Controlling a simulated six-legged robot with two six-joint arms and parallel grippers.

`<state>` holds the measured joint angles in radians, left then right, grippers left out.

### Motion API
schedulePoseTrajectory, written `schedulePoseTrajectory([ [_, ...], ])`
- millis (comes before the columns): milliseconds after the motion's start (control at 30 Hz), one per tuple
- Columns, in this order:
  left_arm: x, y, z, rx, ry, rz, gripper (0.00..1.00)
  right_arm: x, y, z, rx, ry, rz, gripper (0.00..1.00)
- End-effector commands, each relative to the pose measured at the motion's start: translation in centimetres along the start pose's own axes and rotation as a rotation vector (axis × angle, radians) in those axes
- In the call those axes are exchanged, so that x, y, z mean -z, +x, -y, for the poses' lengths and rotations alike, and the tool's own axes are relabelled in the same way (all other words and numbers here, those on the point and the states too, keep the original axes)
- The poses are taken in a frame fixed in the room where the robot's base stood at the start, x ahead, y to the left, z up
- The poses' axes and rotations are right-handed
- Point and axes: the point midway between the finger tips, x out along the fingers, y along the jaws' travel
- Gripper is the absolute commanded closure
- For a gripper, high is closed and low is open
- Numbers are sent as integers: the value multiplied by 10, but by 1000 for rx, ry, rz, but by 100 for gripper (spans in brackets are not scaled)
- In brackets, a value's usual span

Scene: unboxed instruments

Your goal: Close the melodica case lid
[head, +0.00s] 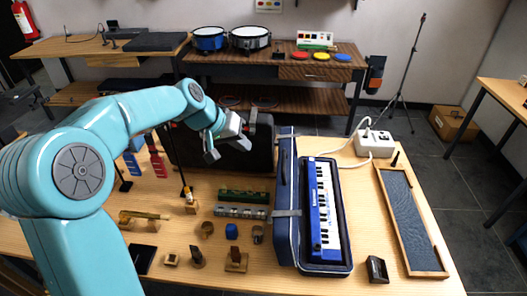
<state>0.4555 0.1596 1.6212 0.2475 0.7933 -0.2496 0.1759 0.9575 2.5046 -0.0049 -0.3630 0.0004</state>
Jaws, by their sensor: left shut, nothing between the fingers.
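The melodica case (342,255) lies open on the wooden table, right of the middle. The dark blue lid (287,200) stands up along the left side of the base. My left gripper (229,149) is shut and empty, above the table to the left of the lid's far end and apart from it. My right gripper is not in view.
A large dark case (220,158) stands behind and below my left gripper. Harmonicas (241,211) and several small items lie left of the lid. A framed dark tray (410,220), a small dark holder (377,269) and a white socket box (374,143) are on the right.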

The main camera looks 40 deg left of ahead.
Motion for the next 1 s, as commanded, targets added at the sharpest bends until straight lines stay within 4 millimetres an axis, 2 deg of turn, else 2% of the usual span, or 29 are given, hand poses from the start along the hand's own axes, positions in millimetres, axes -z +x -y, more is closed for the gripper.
schedulePoseTrajectory([
  [433,-2,88,1,0,-2,4,100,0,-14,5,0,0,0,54],
  [533,0,94,-17,-1,3,2,100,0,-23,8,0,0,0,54],
  [700,0,104,-32,0,2,1,100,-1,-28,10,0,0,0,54],
  [1000,1,109,-36,1,0,0,100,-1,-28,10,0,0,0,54],
])
